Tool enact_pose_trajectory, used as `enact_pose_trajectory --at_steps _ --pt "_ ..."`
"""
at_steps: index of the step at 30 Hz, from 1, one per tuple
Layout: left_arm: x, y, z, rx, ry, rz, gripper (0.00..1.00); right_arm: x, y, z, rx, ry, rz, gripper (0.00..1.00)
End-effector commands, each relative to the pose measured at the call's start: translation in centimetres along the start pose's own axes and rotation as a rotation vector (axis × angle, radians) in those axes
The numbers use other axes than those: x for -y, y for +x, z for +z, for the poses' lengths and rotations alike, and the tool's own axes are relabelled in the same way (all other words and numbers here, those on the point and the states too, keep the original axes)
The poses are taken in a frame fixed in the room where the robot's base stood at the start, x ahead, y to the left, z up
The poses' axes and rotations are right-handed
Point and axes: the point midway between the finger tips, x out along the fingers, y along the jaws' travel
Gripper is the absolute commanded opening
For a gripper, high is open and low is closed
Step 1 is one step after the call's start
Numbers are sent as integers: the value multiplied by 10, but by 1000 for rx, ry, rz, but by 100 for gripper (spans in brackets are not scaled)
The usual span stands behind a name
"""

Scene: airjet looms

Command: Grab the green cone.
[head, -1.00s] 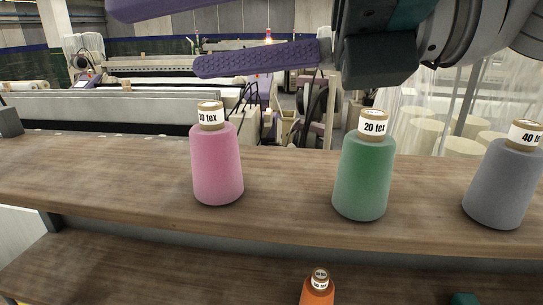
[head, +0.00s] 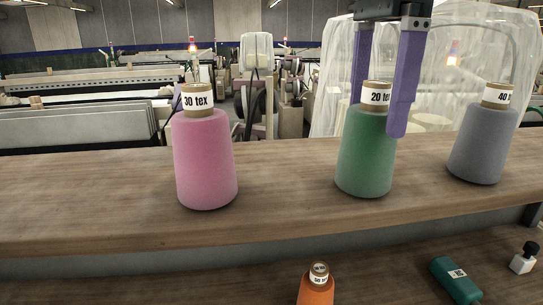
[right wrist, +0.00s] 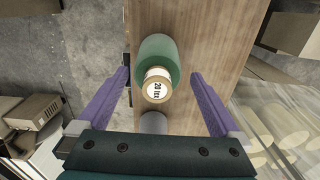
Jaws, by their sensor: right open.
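The green cone (head: 366,155) stands upright on the upper wooden shelf, with a "20 tex" label around its tip. It also shows from above in the right wrist view (right wrist: 158,50). My right gripper (head: 380,118) is open and points down over it. One purple finger is in front of the cone's right upper side; the other is partly hidden behind its top. In the right wrist view the cone's top lies between the two spread fingers (right wrist: 160,74), with a gap on each side. My left gripper is not in view.
A pink cone (head: 206,160) stands left of the green one and a grey cone (head: 482,147) right of it, with bare shelf between. A lower shelf holds an orange cone (head: 316,288), a teal labelled item (head: 456,281) and a small white bottle (head: 522,263). Looms stand behind.

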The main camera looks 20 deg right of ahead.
Motion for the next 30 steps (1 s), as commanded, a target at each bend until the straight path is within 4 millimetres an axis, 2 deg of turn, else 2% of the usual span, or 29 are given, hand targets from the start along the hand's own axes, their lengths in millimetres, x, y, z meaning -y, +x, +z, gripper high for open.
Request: enact_pose_trajectory --at_steps 7,16,30 --pt "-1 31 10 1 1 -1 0 -4 43 2 1 -1 2 100" --pt "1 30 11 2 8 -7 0 -4 45 2 2 -1 0 99" --pt "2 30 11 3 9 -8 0 -4 45 2 2 -1 1 46"
